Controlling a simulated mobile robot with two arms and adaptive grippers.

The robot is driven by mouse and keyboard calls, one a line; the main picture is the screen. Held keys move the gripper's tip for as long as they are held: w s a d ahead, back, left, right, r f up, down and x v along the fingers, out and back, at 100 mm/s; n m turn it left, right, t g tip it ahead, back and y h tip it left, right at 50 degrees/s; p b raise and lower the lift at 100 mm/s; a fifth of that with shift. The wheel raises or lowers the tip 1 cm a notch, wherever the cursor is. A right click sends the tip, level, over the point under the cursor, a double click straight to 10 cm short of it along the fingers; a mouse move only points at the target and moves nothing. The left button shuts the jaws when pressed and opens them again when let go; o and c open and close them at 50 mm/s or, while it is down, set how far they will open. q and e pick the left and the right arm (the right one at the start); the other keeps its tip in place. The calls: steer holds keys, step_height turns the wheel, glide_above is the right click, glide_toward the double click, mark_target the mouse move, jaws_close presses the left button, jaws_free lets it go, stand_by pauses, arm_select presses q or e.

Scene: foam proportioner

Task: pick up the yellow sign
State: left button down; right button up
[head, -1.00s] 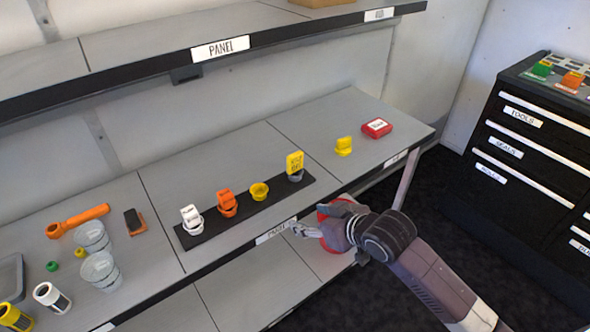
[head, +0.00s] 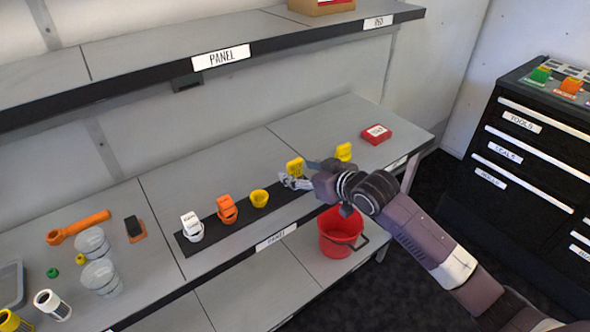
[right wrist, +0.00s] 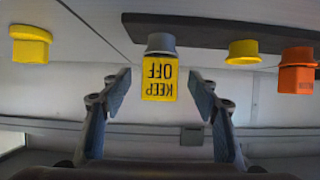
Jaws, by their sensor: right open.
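The yellow sign (head: 294,167) stands at the right end of a black strip on the shelf. In the right wrist view the sign (right wrist: 161,82) reads "KEEP OFF", appears upside down, and sits in a grey holder (right wrist: 161,43). My right gripper (head: 287,183) is at the sign in the head view, partly covering its lower part and the holder. In the right wrist view the fingers of my right gripper (right wrist: 159,85) are open, one on each side of the sign, with gaps between. My left gripper is not in view.
On the black strip (head: 216,226) stand a yellow cup (head: 259,198), an orange piece (head: 227,208) and a white piece (head: 191,226). A yellow piece (head: 344,151) and a red box (head: 376,134) lie to the right. A red bucket (head: 338,235) stands below the shelf edge.

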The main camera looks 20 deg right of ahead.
steer(key=shift+x, duration=1.4)
steer(key=shift+d, duration=0.1)
steer(key=c, duration=1.2)
steer(key=shift+o, duration=0.2)
steer(key=shift+r, duration=0.1)
